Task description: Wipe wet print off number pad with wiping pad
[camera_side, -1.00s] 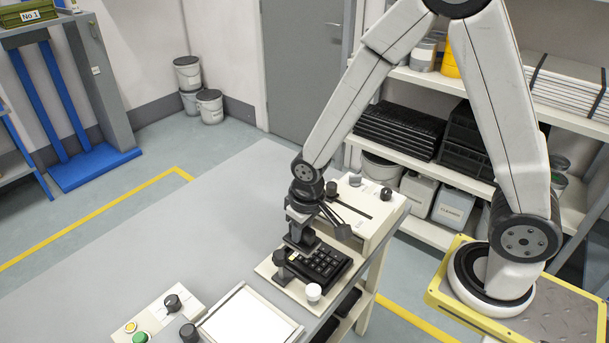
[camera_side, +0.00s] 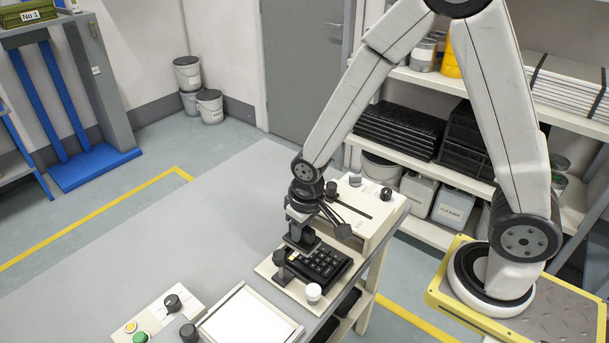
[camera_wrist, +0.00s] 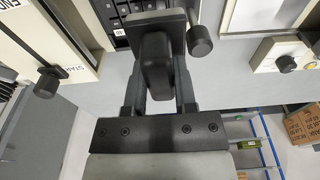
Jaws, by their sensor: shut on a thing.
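The black number pad (camera_side: 326,264) lies in a cream holder (camera_side: 265,270) near the right edge of the table. My gripper (camera_side: 300,236) is above the number pad's far left end, pointing down. In the wrist view my gripper (camera_wrist: 158,88) is shut on the dark handle of the wiping pad (camera_wrist: 156,55). The wiping pad's flat plate is at the top of that view, over or beside the keys of the number pad (camera_wrist: 112,22). I cannot tell whether it touches them. Any print under the plate is hidden.
A cream box with a slot and slider (camera_side: 372,211) stands just behind. A white framed tray (camera_side: 250,322) and a button panel (camera_side: 157,318) are in front. The table's left side is clear.

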